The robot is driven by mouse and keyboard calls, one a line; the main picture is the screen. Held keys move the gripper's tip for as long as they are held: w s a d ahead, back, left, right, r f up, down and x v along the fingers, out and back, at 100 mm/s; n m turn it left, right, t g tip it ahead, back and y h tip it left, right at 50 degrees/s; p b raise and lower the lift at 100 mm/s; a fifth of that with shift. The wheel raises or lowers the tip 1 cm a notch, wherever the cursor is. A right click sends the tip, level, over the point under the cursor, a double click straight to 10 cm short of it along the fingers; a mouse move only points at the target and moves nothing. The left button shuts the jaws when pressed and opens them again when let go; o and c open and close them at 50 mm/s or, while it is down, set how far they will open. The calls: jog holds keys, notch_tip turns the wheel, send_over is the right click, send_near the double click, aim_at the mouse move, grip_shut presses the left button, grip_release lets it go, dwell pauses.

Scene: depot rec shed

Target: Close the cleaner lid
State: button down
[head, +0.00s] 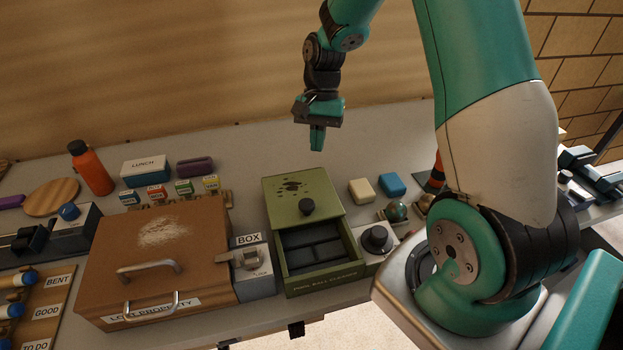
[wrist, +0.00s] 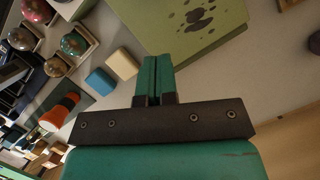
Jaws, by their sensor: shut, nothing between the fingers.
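The green ball cleaner (head: 320,283) stands on the bench, its front lettering reading roughly "pool ball cleaner". Its green lid (head: 290,190) is slid toward the back, so the front part is open and shows dark empty compartments.
A brown lost property box (head: 200,235) and a grey box with a latch (head: 253,275) stand left of the cleaner. A black dial (head: 376,238), cream block (head: 361,190), blue block (head: 392,184) and balls (wrist: 75,43) lie to its right. The bench behind is clear.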

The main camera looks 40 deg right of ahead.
jog(key=p, duration=0.2)
send_over(313, 198)
jog(key=w+d, duration=0.2)
notch_tip(313, 198, down, 7)
jog(key=shift+s+r, duration=0.15)
jog(key=shift+r, duration=0.05)
jog(key=shift+s+a+p, duration=0.45)
jog(key=shift+s+a, duration=0.4)
jog(key=shift+a, duration=0.2)
jog(key=shift+s+a+f, duration=0.3)
jog(key=shift+a, duration=0.05)
jog(key=shift+a, duration=0.1)
